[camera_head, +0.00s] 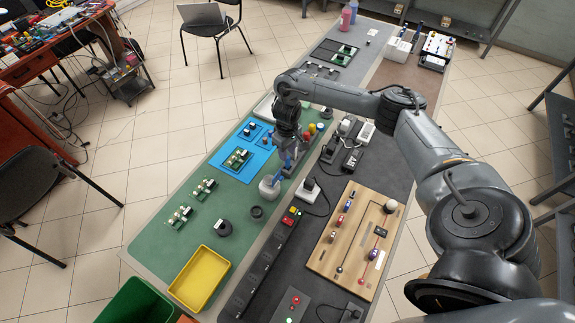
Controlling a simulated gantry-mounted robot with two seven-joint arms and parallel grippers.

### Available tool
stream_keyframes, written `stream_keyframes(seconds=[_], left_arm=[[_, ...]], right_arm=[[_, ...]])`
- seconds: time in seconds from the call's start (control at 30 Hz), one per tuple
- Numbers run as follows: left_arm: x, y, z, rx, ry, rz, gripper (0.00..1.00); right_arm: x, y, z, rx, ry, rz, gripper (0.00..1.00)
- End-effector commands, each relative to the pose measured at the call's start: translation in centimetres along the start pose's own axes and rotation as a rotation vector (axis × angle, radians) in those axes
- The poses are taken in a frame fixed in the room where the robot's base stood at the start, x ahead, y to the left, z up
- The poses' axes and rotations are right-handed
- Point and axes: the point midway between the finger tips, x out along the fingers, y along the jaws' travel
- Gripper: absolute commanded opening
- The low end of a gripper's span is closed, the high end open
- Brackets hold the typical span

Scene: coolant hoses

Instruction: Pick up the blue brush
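A slim blue thing that looks like the blue brush (278,176) stands tilted in a small grey-white cup (268,190) on the green mat. My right gripper (289,158) points down just above the cup, at the brush's upper end. Its fingers are small and overlap the brush in the picture. I cannot tell whether they are open or shut on it. My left gripper is not in view.
A dark ring (256,212) and a dark round roll (223,228) lie near the cup. A white plug block (308,190) stands to its right. A yellow tray (200,279), a blue mat (240,158) with boards and a wooden board (357,240) surround them.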

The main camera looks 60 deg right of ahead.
Motion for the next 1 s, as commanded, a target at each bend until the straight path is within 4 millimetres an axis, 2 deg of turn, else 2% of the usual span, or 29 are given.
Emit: stream_keyframes(seconds=[0.3, 0.43, 0.67, 0.9, 1.0], left_arm=[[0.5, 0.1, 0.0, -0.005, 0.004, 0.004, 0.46], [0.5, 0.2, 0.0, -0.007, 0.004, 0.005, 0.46], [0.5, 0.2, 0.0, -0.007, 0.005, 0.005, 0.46], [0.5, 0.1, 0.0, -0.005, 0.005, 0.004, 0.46], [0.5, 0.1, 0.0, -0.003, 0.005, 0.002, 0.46]], right_arm=[[4.0, 0.3, 0.1, 0.000, -0.001, 0.001, 0.34], [4.6, 0.2, 0.1, -0.001, 0.000, 0.000, 0.34], [4.7, 0.2, 0.1, -0.001, 0.000, 0.000, 0.34], [4.6, 0.2, 0.1, -0.001, 0.000, 0.000, 0.00], [4.6, 0.2, 0.1, -0.001, 0.000, 0.000, 0.00]])
